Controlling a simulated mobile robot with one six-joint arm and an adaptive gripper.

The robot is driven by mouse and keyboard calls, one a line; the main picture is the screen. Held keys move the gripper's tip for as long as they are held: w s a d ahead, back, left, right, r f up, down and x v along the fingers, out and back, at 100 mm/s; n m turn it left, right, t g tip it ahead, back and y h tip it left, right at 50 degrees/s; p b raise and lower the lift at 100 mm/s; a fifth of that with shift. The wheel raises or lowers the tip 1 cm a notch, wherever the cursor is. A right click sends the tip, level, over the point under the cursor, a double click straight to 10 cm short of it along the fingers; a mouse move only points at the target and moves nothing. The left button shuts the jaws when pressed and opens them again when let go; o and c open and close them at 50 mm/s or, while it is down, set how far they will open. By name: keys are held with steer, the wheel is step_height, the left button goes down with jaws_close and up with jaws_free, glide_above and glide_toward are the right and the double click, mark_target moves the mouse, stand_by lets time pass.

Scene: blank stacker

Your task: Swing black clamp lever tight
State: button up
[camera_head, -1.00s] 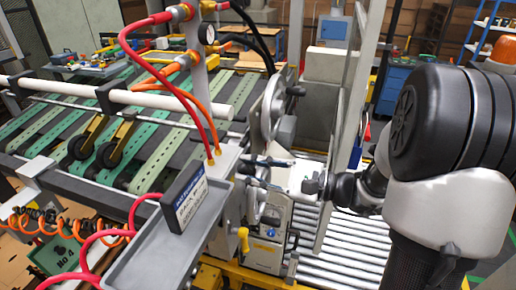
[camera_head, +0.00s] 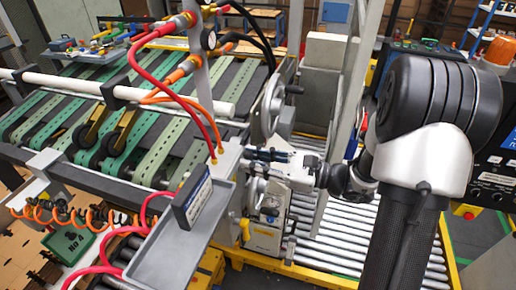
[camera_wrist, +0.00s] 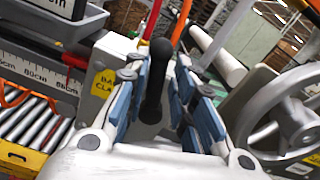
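The black clamp lever (camera_wrist: 154,85), a dark rod with a rounded black end, stands between the two fingers of my gripper (camera_wrist: 165,95) in the wrist view. My gripper is open, its blue-padded fingers on either side of the lever. The lever lies nearer the left finger, and a gap shows on its right. I cannot tell whether it touches the left pad. In the head view my gripper (camera_head: 266,155) reaches left to the machine's side post, and the lever cannot be made out there.
A yellow label (camera_wrist: 103,83), partly hidden, is beside the lever. A grey handwheel (camera_wrist: 285,125) stands close on the right in the wrist view. A grey tray (camera_head: 190,235) with a sign, red hoses (camera_head: 150,75) and a roller conveyor (camera_head: 335,240) surround the spot.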

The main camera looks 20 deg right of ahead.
steer(key=s+d+m+p, duration=0.3)
steer(key=s+d, duration=0.1)
steer(key=d, duration=0.4)
steer(key=shift+p, duration=0.4)
stand_by(0.9)
stand_by(0.3)
steer(key=s+a+f+n+g+h+b, duration=0.4)
steer(key=s+a+f+n+g+b, duration=0.7)
steer(key=a+b, duration=0.25)
steer(key=s+d+f+n+t+h+b, duration=0.4)
steer(key=s+f+n+h+b, duration=0.4)
steer(key=n+b, duration=0.6)
steer(key=shift+s+f+t+h+b, duration=0.2)
steer(key=shift+f+t+h+b, duration=0.4)
steer(key=shift+f+h, duration=0.65)
